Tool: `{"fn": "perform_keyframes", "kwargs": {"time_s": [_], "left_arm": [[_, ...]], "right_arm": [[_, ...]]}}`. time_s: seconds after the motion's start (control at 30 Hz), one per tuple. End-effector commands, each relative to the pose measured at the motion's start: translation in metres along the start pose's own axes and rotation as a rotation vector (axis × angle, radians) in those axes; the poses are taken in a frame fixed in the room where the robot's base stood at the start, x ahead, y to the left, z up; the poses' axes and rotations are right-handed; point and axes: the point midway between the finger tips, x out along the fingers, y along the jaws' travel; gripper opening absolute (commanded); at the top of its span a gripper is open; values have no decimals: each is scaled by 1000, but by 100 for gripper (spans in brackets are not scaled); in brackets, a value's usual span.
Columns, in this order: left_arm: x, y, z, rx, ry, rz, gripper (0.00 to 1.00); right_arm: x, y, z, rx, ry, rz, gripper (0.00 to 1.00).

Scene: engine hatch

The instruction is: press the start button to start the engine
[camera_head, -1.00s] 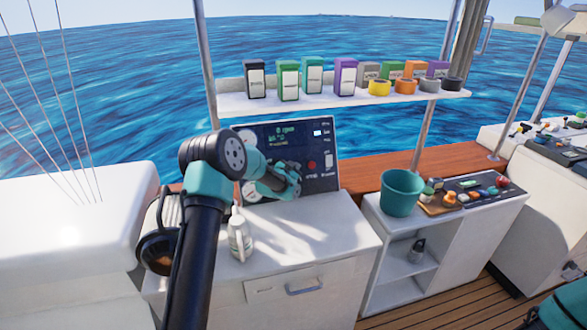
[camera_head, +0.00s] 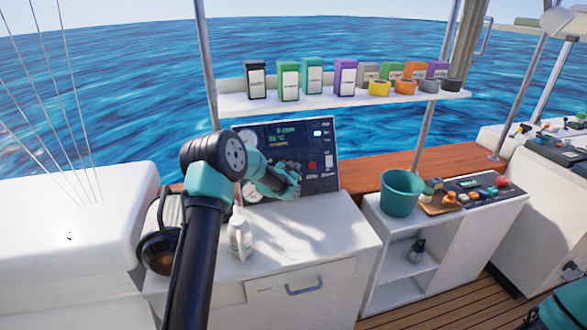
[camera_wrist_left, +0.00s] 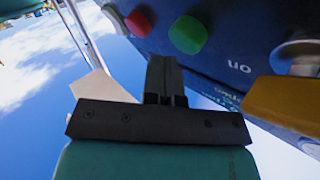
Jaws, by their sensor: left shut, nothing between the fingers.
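The dark engine panel (camera_head: 263,137) stands upright at the back of the white cabinet, with a lit screen and a red button (camera_head: 312,165). My left gripper (camera_head: 294,177) is in front of its lower part and hides some of it. In the left wrist view the shut, empty fingers (camera_wrist_left: 165,72) point at the panel just below a round green button (camera_wrist_left: 187,35). I cannot tell whether they touch it. The red button (camera_wrist_left: 138,23) is beside the green one. A metal switch (camera_wrist_left: 297,52) is to the right, near upside-down "ON" lettering.
A white bottle (camera_head: 240,238) stands on the cabinet top (camera_head: 300,235) below my left arm. A shelf (camera_head: 350,101) with boxes and tape rolls is above the panel. A teal bucket (camera_head: 401,193) stands to the right. The cabinet top in front of the panel is mostly clear.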

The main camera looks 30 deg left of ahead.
Motion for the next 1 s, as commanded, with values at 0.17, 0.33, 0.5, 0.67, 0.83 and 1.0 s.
{"fn": "perform_keyframes", "kwargs": {"time_s": [0.17,0.33,0.5,0.67,0.83,1.0], "left_arm": [[6,-16,10,5,-1,-21,0],[6,-16,10,5,-1,-21,0],[3,-15,9,5,0,-22,0],[3,-15,9,5,0,-22,0],[1,-14,8,5,0,-22,0],[-7,-8,1,4,0,-22,0]], "right_arm": [[0,0,0,0,0,0,43],[0,0,0,0,0,0,43],[0,0,0,0,0,0,43],[0,0,0,0,0,0,43],[0,0,0,0,0,0,43],[0,0,0,0,0,0,43]]}}
